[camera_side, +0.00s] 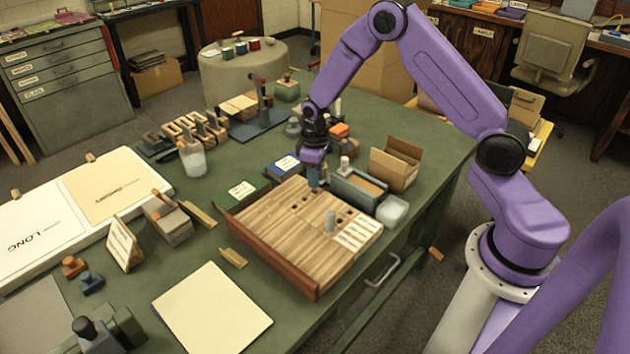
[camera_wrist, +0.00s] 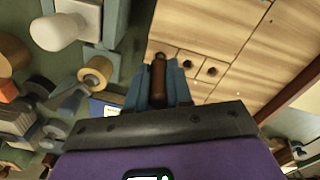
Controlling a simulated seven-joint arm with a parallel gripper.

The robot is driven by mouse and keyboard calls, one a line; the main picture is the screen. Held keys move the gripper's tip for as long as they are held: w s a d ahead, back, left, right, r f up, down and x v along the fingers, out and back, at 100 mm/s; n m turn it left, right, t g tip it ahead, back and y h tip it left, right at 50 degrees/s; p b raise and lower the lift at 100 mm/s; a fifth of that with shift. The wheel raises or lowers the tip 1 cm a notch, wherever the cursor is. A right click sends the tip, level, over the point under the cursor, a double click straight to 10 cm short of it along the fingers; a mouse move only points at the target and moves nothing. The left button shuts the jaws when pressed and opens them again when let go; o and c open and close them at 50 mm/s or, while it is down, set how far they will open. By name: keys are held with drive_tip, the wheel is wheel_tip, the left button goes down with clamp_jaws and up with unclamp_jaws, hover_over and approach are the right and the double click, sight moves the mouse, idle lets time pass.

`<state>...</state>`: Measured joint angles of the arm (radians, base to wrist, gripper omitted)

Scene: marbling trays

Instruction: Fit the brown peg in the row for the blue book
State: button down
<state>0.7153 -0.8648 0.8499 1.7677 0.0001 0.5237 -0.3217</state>
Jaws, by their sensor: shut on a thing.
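The wooden board (camera_side: 290,243) with rows of dark holes lies on the green table. My gripper (camera_side: 314,187) points down over its back edge, fingers closed. In the wrist view the brown peg (camera_wrist: 158,78) is between the blue-grey fingers (camera_wrist: 158,88), its far end near the board's edge and in line with two open holes (camera_wrist: 201,65). I cannot tell whether its tip is in a hole. The peg cannot be made out in the side view. The blue book (camera_side: 284,166) lies behind the board, left of my gripper; part of it shows in the wrist view (camera_wrist: 102,107).
A green book (camera_side: 242,189) lies at the board's left corner. A grey-green box (camera_side: 354,192), an open carton (camera_side: 394,166) and a white tub (camera_side: 392,211) crowd the right side.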

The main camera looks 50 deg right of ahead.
drive_tip(key=s+r, duration=1.1)
drive_tip(key=s, duration=0.3)
drive_tip(key=w+a+f, duration=0.1)
drive_tip(key=w+a, duration=0.3)
drive_tip(key=w, duration=0.3)
drive_tip(key=w+a+f, duration=0.2)
drive_tip(key=w+a, duration=0.2)
drive_tip(key=w, duration=0.3)
drive_tip(key=shift+f, duration=0.15)
drive_tip(key=shift+f, duration=2.9)
drive_tip(key=shift+f, duration=2.1)
drive_tip(key=c, duration=0.9)
unclamp_jaws()
drive_tip(key=shift+c, duration=0.2)
